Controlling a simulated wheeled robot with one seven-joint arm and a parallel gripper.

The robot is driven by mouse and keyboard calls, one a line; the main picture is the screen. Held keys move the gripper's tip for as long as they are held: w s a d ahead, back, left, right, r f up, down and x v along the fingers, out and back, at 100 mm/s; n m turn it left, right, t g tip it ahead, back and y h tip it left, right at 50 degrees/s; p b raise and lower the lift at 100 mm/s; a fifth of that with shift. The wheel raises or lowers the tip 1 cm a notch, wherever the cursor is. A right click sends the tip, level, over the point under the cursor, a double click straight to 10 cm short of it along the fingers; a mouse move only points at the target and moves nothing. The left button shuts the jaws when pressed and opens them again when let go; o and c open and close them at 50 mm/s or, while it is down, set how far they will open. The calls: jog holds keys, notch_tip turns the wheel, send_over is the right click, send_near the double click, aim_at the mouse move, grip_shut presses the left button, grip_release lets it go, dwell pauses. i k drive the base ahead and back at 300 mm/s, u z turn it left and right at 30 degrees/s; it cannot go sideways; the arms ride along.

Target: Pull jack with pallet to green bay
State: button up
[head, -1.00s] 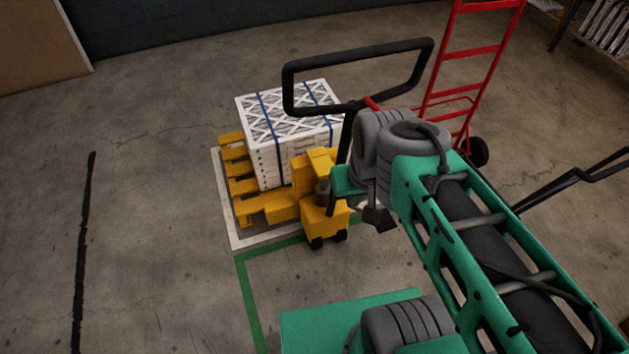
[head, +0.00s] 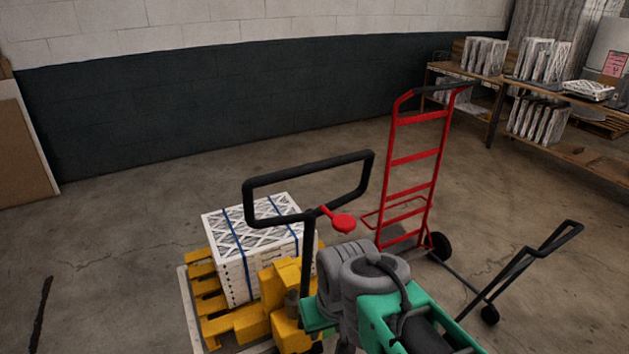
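The yellow pallet jack (head: 283,283) stands at lower centre left. Its black loop handle (head: 308,187) rises above it, with a red lever (head: 341,221) at the base of the loop. A stack of white-framed filters (head: 250,240) with blue straps sits on the yellow pallet (head: 206,290) at the jack. A white floor outline (head: 188,310) shows along their left side. My green and grey arm covers the lower middle and hides part of the jack. I cannot make out my gripper's fingers. The green bay is not visible now.
A red hand truck (head: 414,160) stands upright just right of the jack. A black-handled cart (head: 530,262) is at the right. Shelves with filters (head: 484,57) line the back right, and a brown board (head: 20,145) leans at the left.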

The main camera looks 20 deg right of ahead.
aim_at(288, 328)
jog(key=z, duration=0.85)
jog(key=k, duration=0.1)
jog(key=u, duration=1.75)
jog(key=i, duration=1.45)
jog(key=z, duration=0.75)
